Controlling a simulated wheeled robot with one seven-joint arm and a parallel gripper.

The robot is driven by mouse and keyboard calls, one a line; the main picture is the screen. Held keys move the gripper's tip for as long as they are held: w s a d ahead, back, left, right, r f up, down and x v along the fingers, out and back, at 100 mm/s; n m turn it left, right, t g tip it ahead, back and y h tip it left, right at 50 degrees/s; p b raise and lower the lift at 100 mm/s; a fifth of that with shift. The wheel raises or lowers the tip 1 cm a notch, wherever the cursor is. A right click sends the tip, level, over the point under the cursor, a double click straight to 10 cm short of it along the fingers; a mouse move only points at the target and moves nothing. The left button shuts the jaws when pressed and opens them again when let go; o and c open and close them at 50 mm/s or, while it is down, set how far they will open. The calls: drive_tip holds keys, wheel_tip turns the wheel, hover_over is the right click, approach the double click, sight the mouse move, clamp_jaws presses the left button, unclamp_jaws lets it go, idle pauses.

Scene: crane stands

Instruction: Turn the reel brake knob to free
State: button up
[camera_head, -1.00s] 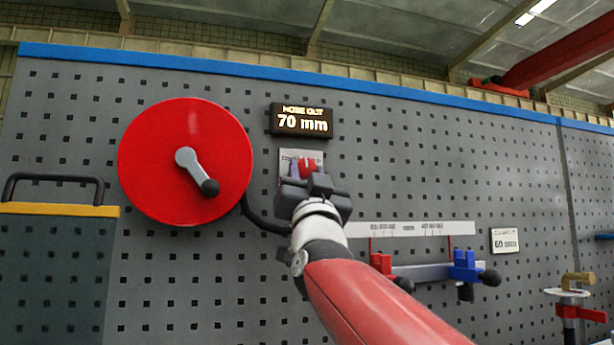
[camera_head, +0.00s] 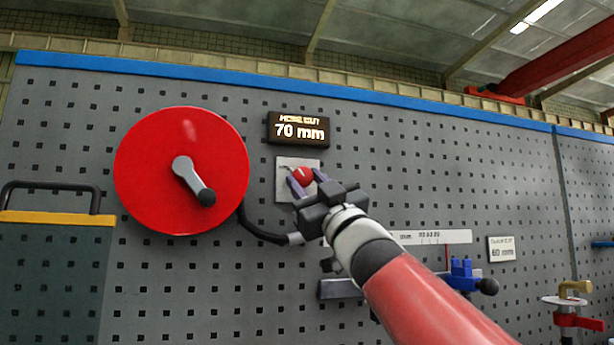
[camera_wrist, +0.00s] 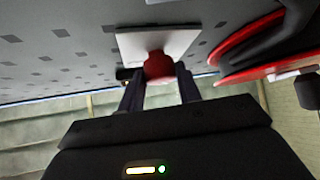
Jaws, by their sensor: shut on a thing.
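The red brake knob (camera_head: 302,176) sits on a pale square plate (camera_head: 284,192) on the pegboard, right of the red reel (camera_head: 150,190). My gripper (camera_head: 307,180) is shut on the knob, one finger on each side. In the wrist view the knob (camera_wrist: 158,66) shows between the two dark fingers, in front of its white plate (camera_wrist: 187,42). A pale mark shows on the knob's face in the head view. The plate's lettering is too small or covered to read.
A display (camera_head: 298,129) above the plate reads 70 mm. A black hose (camera_head: 258,234) runs from the reel below my gripper. A blue clamp (camera_head: 461,271) and rail are at lower right. A handled box (camera_head: 50,218) stands at far left.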

drive_tip(key=shift+r+n+g+y, duration=0.1)
drive_tip(key=shift+n+g+y, duration=0.6)
drive_tip(key=shift+n+g, duration=0.3)
drive_tip(key=shift+n, duration=0.4)
drive_tip(key=o, duration=1)
drive_tip(key=b+v, duration=0.2)
drive_tip(key=v, duration=0.6)
